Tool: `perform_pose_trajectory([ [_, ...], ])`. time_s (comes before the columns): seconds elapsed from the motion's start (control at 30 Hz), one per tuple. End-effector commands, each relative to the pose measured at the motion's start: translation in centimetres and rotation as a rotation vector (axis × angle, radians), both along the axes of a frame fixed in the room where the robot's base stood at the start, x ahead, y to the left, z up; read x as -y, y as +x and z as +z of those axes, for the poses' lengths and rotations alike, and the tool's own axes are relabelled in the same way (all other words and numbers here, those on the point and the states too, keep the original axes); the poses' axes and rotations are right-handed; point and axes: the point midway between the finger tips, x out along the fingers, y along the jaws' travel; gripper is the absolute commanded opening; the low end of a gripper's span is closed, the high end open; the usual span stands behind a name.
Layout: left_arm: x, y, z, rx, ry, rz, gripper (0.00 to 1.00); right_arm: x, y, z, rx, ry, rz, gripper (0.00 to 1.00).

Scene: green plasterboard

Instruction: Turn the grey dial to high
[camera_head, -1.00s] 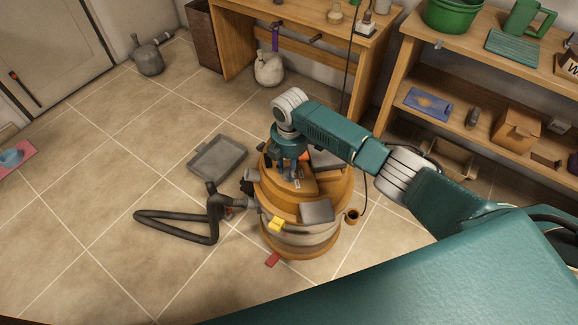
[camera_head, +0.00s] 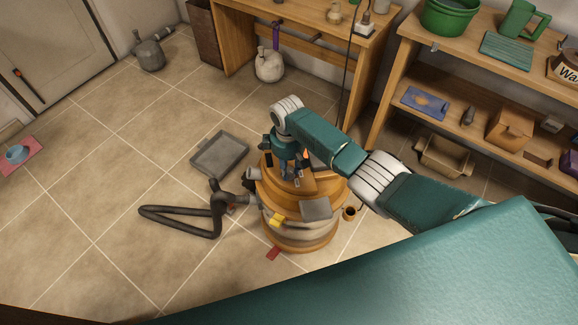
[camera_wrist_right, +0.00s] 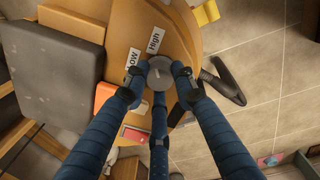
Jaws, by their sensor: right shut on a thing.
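The grey dial (camera_wrist_right: 160,72) is a small round knob on top of an orange-brown, barrel-like machine (camera_head: 300,236). Two white labels lie beside it in the right wrist view, LOW (camera_wrist_right: 132,61) and HIGH (camera_wrist_right: 154,40). My right gripper (camera_wrist_right: 158,80) points down with its blue fingers around the dial and is shut on it. In the head view my right gripper (camera_head: 289,172) is over the machine's top and hides the dial. I cannot make out which label the dial points to. My left gripper is not in view.
A black hose (camera_head: 185,228) lies on the tiled floor left of the machine, near a grey tray (camera_head: 220,153). Grey pads and a yellow block (camera_head: 277,219) sit on the machine. A wooden shelf (camera_head: 455,85) stands at right. The floor at left is mostly clear.

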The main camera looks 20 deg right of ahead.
Motion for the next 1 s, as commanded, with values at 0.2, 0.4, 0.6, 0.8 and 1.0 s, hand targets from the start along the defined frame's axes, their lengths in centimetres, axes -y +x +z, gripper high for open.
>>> perform_pose_trajectory([
  [0.2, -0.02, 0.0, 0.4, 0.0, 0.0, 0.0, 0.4, -0.13, 0.16, 0.16, 0.004, 0.002, -0.074, 0.0],
  [0.4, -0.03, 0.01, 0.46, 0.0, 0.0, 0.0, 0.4, -0.11, 0.21, 0.16, 0.005, 0.002, -0.1, 0.0],
  [0.6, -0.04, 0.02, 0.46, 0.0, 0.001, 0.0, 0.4, -0.11, 0.24, 0.16, 0.006, 0.003, -0.104, 0.0],
  [0.8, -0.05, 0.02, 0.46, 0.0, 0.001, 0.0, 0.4, -0.11, 0.26, 0.18, 0.006, 0.002, -0.103, 0.32],
  [1.0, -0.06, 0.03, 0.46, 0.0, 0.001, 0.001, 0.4, -0.07, 0.16, 0.1, 0.004, 0.002, -0.102, 0.45],
])
